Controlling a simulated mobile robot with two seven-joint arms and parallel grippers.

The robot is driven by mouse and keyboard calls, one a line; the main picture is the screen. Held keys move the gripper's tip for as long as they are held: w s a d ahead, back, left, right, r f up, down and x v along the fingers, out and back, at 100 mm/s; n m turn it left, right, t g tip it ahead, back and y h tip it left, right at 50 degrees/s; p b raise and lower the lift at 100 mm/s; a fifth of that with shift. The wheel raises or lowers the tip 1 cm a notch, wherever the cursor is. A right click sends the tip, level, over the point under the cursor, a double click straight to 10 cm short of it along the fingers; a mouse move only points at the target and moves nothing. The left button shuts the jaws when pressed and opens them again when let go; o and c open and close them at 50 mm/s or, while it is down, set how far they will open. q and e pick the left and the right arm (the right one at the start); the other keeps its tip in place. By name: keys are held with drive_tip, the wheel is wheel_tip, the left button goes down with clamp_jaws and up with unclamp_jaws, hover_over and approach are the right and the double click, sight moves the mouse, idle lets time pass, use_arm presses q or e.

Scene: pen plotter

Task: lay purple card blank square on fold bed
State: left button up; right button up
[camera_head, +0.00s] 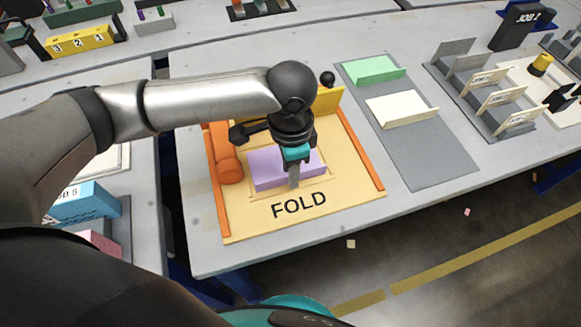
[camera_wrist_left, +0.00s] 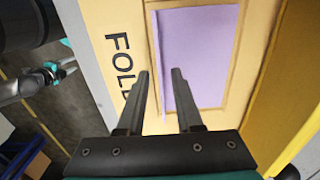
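The purple card blank (camera_head: 265,172) is on the tan fold bed (camera_head: 345,197), behind the word FOLD. It looks square to the outlined rectangle there, with its near edge standing up as a flap. In the left wrist view the card (camera_wrist_left: 200,55) lies inside the brown outline. My left gripper (camera_head: 294,180) points down over the near side of the card. Its fingers (camera_wrist_left: 162,75) are apart, one on each side of the raised edge, with a gap visible. My right gripper (camera_wrist_left: 66,68) shows small in the left wrist view, away over the floor, with its fingers apart.
The bed has an orange roller (camera_head: 229,168) and rail at left, an orange rail (camera_head: 362,160) at right and a yellow bar (camera_head: 327,101) behind. A grey mat (camera_head: 428,160) to the right holds green (camera_head: 374,70) and cream (camera_head: 402,110) folded cards. Upright dividers stand farther right.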

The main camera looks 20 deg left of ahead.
use_arm(q)
wheel_tip(320, 180, up, 12)
drive_tip(key=p, duration=0.4)
drive_tip(key=shift+r, duration=0.15)
use_arm(e)
drive_tip(key=shift+s+a+r, duration=0.2)
drive_tip(key=shift+s+r, duration=0.05)
drive_tip(key=shift+r, duration=0.45)
drive_tip(key=shift+s+a+r, duration=0.15)
drive_tip(key=shift+s+r, duration=0.15)
drive_tip(key=shift+r, duration=0.4)
drive_tip(key=shift+s+a+r, duration=0.2)
drive_tip(key=shift+s+r, duration=0.05)
drive_tip(key=shift+r, duration=0.45)
